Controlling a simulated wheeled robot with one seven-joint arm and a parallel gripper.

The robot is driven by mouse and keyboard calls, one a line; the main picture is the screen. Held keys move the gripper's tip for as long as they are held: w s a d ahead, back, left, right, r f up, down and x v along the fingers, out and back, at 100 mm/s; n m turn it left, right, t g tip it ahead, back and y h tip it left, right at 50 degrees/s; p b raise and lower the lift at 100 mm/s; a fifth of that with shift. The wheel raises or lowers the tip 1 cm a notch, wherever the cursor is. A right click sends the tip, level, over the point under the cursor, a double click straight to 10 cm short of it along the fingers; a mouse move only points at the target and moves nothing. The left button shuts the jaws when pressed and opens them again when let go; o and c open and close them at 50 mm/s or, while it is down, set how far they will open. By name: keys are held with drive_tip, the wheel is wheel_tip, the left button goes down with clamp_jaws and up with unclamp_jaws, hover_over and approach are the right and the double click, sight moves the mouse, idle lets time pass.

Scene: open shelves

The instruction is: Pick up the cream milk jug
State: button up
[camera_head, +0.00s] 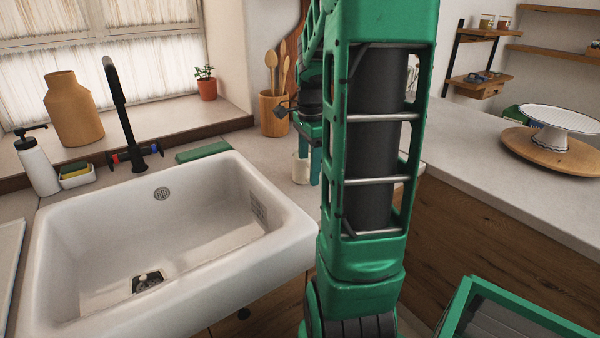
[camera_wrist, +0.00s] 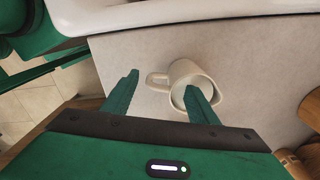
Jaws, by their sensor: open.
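The cream milk jug (camera_wrist: 187,73) stands on the pale counter in the wrist view, with its handle pointing left. In the head view a part of the jug (camera_head: 300,168) shows beside the sink, partly hidden by my arm and gripper. My gripper (camera_wrist: 160,100) is open. In the wrist view its right finger overlaps the jug's mouth and its left finger lies left of the handle. In the head view my gripper (camera_head: 314,165) is mostly hidden behind my arm, at the jug. I cannot tell whether a finger touches the jug.
A white sink (camera_head: 275,245) lies left of the jug. A wooden utensil pot (camera_head: 272,112) stands behind it. A green sponge cloth (camera_head: 203,151) lies at the sink's back edge. A white cake stand (camera_head: 550,125) stands on a board on the right counter, which has bare room.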

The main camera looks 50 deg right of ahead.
drive_tip(key=shift+f, duration=1.05)
drive_tip(key=c, duration=1.4)
clamp_jaws()
drive_tip(key=shift+r, duration=0.15)
